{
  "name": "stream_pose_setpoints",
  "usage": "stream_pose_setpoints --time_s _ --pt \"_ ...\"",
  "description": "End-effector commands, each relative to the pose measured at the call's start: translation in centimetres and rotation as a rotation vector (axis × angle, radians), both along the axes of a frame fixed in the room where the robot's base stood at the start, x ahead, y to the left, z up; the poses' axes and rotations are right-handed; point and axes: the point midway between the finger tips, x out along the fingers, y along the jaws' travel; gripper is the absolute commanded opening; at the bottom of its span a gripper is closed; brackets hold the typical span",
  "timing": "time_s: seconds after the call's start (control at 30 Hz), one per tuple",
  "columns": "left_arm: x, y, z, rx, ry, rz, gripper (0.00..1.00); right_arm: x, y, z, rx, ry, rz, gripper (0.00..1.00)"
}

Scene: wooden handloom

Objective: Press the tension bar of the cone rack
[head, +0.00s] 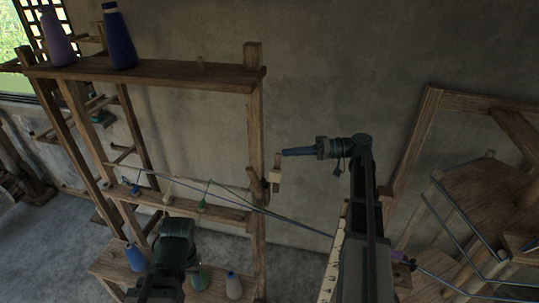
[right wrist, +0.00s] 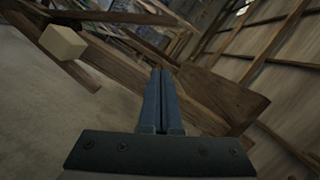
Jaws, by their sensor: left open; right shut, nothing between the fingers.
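The cone rack (head: 255,130) is a wooden frame with shelves at the left of the head view. A short upright wooden bar with a pale block (head: 274,178) stands out by its right post, and looks like the tension bar. The pale block also shows at the upper left of the right wrist view (right wrist: 63,42). My right gripper (head: 285,152) is shut and empty, its tip pointing left close to the bar's top; contact cannot be told. In the right wrist view its fingers (right wrist: 160,88) lie together, apart from the block. My left gripper (head: 150,290) is low before the rack, its fingers mostly hidden.
A purple cone (head: 57,38) and a blue cone (head: 120,38) stand on the top shelf, with more cones on the low shelf. Thin dark strands or rods (head: 285,220) slant across the rack. Another wooden frame (head: 420,125) stands at the right.

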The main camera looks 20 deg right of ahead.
Motion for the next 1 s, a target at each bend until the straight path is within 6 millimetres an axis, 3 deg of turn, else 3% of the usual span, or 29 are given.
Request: stream_pose_setpoints --time_s 0.57,0.77,1.0 --pt "0.0 0.0 0.0 0.000 0.000 0.000 0.50 0.1 0.2 0.1 0.004 -0.004 -0.001 0.00" --pt "0.0 0.0 -0.5 0.000 0.000 0.000 0.50 1.1 3.0 -0.3 0.004 -0.004 0.001 0.00" --pt "0.0 0.0 -1.0 0.000 0.000 0.000 0.50 3.0 7.6 -0.9 0.004 -0.004 0.001 0.00"
